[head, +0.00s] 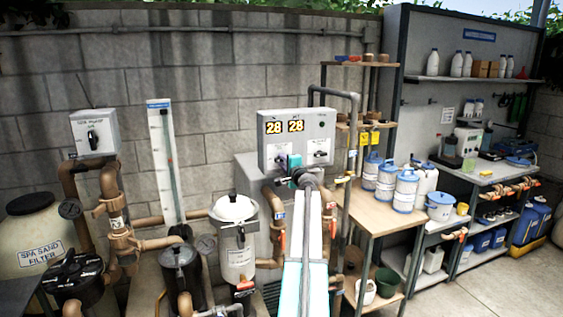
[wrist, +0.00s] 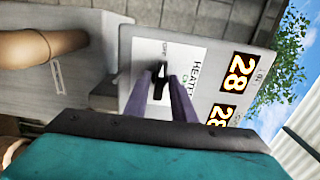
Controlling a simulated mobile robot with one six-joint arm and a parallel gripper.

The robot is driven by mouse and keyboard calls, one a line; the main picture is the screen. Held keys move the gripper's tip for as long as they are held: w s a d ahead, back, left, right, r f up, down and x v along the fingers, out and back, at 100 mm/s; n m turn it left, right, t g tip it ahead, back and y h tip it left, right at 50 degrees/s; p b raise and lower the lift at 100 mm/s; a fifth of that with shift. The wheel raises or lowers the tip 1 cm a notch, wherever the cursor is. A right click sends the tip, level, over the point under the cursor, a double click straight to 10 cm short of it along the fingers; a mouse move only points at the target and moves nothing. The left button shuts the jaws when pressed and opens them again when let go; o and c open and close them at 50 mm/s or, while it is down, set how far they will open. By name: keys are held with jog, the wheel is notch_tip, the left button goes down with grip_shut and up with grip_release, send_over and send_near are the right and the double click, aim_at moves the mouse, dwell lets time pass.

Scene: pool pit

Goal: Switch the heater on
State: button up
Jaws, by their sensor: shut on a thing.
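The heater control box (head: 268,158) is a grey panel on the wall side with two yellow "28" displays. It also shows, turned sideways, in the wrist view (wrist: 224,92). My gripper (head: 291,162) is at the left half of the panel front, hiding that part in the head view. In the wrist view my gripper (wrist: 162,82) has its two purple fingers shut on a black knob (wrist: 158,70) beside the label "HEATER". The knob's exact setting is hard to read. A second dark knob (head: 320,154) sits on the right half of the panel.
A bent grey pipe (head: 354,125) runs close to the right of the box. A white pump canister (head: 236,240) and brown pipes stand lower left. A wooden table (head: 376,217) with blue-lidded tubs (head: 405,190) is at the right. Open floor (head: 510,285) lies at the lower right.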

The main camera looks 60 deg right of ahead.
jog(key=shift+s+r+m+p, duration=0.1)
jog(key=shift+m+p, duration=0.85)
jog(key=shift+m, duration=0.05)
jog(key=m+p, duration=0.2)
jog(key=m, duration=0.1)
jog(key=shift+p, duration=0.3)
jog(key=m+p, duration=0.5)
jog(key=m, duration=0.1)
jog(key=shift+m, duration=0.3)
jog(key=shift+f+m+p, duration=0.25)
jog(key=shift+m+p, duration=0.55)
jog(key=shift+m, duration=2.7)
jog(key=o, duration=0.8)
